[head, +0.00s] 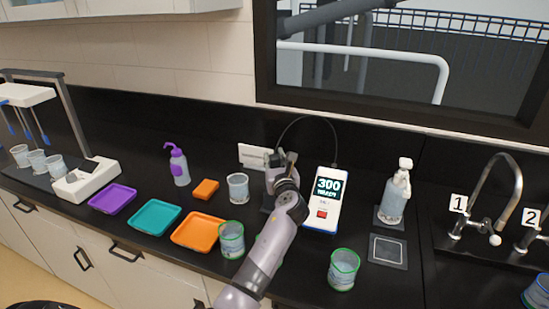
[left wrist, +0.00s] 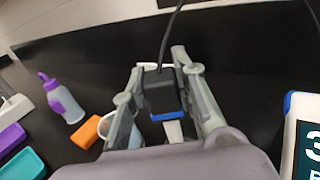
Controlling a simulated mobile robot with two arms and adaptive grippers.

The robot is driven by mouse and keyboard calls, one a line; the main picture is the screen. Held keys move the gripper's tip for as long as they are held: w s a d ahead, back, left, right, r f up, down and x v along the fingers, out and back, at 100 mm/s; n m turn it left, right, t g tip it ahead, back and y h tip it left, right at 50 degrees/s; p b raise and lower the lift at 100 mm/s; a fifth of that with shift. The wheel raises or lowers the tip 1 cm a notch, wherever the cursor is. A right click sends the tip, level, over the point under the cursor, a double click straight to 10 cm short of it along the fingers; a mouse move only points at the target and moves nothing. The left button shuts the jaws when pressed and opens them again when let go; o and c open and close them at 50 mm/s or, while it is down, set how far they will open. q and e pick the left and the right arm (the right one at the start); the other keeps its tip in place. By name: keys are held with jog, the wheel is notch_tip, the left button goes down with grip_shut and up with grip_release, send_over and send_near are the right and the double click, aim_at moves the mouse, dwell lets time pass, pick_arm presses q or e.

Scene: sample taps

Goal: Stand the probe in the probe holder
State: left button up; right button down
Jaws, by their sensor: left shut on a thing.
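My left gripper (head: 281,160) is shut on the probe (left wrist: 160,92), over the back of the black counter. In the left wrist view the probe has a dark body with a blue band and a pale tip, between the two fingers of the left gripper (left wrist: 168,85). A thin black cable arcs from the probe to the white meter (head: 324,198), which reads 300. The probe holder is mostly hidden behind my arm and gripper; I cannot tell whether the probe touches it. My right gripper is not in view.
Left of my arm stand a clear beaker (head: 238,187), an orange block (head: 205,189), a purple-capped bottle (head: 178,165) and coloured trays. Green-rimmed beakers stand near the front, one close beside my arm (head: 231,240) and one to the right (head: 343,270). Taps (head: 490,200) are at the right.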

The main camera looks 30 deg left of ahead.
pick_arm(q)
jog(key=shift+f+b, duration=1.1)
jog(key=shift+f, duration=0.95)
jog(key=o, duration=1.2)
jog(key=shift+c, duration=0.2)
jog(key=shift+o, duration=0.6)
jog(key=o, duration=0.5)
